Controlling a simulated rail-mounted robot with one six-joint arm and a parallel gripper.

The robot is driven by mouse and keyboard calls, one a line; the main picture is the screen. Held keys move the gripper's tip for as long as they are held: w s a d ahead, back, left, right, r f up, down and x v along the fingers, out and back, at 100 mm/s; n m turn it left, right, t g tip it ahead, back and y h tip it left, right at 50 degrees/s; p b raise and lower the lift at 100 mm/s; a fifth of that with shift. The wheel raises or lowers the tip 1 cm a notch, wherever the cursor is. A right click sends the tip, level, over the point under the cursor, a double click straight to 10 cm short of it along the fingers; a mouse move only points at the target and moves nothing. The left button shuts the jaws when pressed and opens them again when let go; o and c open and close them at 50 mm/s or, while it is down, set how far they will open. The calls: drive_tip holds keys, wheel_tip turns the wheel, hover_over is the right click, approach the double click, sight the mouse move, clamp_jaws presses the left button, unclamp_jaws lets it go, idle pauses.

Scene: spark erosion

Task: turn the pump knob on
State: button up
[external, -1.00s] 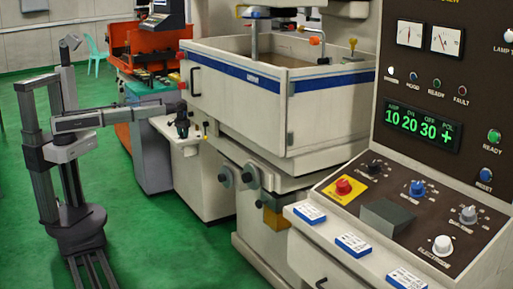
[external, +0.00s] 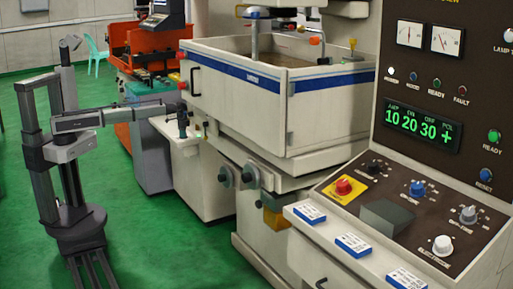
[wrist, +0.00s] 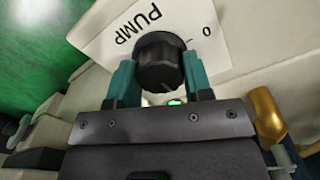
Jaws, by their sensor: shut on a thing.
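The black pump knob (wrist: 159,62) is in the wrist view, in front of a white plate marked PUMP and 0 (wrist: 107,37). My gripper (wrist: 160,72) has its teal fingers on both sides of the knob and is shut on it. The knob's pointer mark is not clear to me. In the external view my gripper (external: 183,124) is at the small white cabinet left of the large tank, and the knob cannot be made out there. A small green light (wrist: 175,102) glows just below the knob in the wrist view.
A yellow-brass curved part (wrist: 267,115) is close to the right of my gripper in the wrist view. The tank (external: 240,100) stands right of the arm, with the control panel (external: 415,215) further right. Green floor is open around my base.

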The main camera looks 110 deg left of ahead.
drive_tip(key=shift+m, duration=0.5)
drive_tip(key=o, duration=0.9)
wheel_tip(320, 180, up, 11)
drive_tip(key=p, duration=1.1)
drive_tip(key=shift+f, duration=0.1)
